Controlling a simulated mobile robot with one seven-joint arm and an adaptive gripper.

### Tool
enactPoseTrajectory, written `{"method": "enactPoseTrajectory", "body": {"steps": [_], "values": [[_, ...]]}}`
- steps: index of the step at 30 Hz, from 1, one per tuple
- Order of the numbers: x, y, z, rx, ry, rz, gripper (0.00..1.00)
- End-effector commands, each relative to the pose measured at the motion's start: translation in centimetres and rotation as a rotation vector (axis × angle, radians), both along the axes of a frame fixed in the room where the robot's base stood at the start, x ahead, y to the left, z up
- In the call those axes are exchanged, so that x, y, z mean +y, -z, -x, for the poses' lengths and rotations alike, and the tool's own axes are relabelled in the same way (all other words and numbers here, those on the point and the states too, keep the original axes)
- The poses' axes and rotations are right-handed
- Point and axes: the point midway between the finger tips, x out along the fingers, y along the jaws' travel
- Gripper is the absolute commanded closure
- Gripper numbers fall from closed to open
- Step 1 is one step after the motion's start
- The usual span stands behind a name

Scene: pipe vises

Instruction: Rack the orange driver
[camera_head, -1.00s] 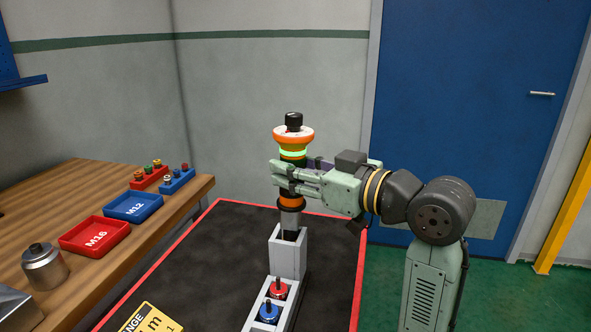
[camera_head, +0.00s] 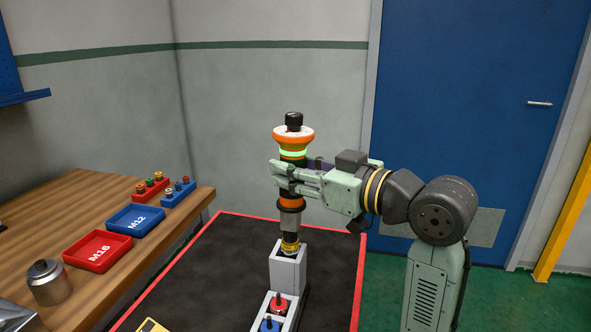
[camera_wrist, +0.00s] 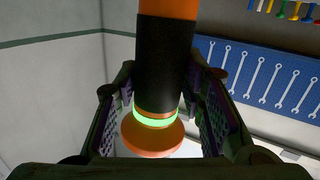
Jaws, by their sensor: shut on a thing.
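The orange driver (camera_head: 292,135) stands upright in my gripper (camera_head: 286,176), with a black knob on top, a glowing green ring and a dark grip. My gripper is shut around the dark grip. In the wrist view the driver (camera_wrist: 164,60) runs between my two fingers (camera_wrist: 155,110), its green ring lit. A grey rack (camera_head: 288,268) stands on the black mat, with a tall upright block directly under the driver. The driver's lower end, with a yellowish band, is just above or at the block's top opening; I cannot tell how far it enters.
In the rack's lower part sit a red piece (camera_head: 278,303) and a blue piece (camera_head: 269,325). On the wooden bench (camera_head: 95,195) at left are a red M16 tray (camera_head: 97,251), a blue M12 tray (camera_head: 135,219), small socket holders and a metal canister (camera_head: 48,283). The mat (camera_head: 215,270) is clear left of the rack.

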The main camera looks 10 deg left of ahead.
Motion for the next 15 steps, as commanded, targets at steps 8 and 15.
{"method": "enactPoseTrajectory", "body": {"steps": [8,15], "values": [[-0.2,-1.5,-0.1,-0.01,0.009,-0.003,1.0],[-0.2,-2.3,-0.1,-0.009,0.006,-0.003,1.0]]}}
